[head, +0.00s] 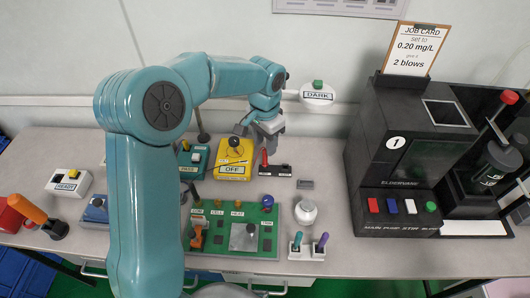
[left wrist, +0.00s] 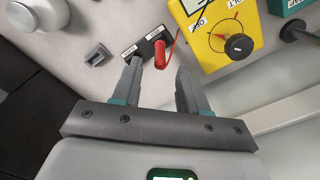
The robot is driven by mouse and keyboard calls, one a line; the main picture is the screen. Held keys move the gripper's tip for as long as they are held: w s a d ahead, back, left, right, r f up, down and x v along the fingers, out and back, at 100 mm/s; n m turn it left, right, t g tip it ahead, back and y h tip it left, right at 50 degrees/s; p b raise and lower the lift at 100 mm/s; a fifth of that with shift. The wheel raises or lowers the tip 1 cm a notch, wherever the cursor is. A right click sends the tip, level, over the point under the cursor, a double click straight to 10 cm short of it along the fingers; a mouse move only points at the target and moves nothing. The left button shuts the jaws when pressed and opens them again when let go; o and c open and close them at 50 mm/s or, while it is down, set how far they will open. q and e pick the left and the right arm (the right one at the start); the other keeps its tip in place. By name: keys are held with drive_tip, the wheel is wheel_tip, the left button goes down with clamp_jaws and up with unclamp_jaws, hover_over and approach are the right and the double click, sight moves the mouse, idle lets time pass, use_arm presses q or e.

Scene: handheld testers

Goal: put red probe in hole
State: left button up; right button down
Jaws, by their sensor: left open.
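The red probe (head: 265,158) stands upright in a black labelled holder (head: 281,171) on the bench, right of the yellow multimeter (head: 234,160). In the left wrist view the red probe (left wrist: 160,54) shows just beyond the fingertips, with a thin red lead near it. My left gripper (head: 267,133) is open and empty above and behind the probe; its two fingers also show in the left wrist view (left wrist: 160,80), with the probe nearer the left finger. Whether a finger touches it I cannot tell. The black holder (left wrist: 138,38) bears two white labels. I cannot make out which hole is meant. My right gripper is out of view.
A green circuit board (head: 215,240) with several posts lies in front of the meter. A small grey block (head: 305,184) and a white round jar (head: 305,212) are right of it. A tall black machine (head: 405,150) stands at right. A white DARK lamp (head: 317,94) is behind.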

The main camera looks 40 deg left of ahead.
use_arm(q)
wheel_tip(320, 180, up, 5)
drive_tip(key=shift+f, duration=0.1)
idle(0.7)
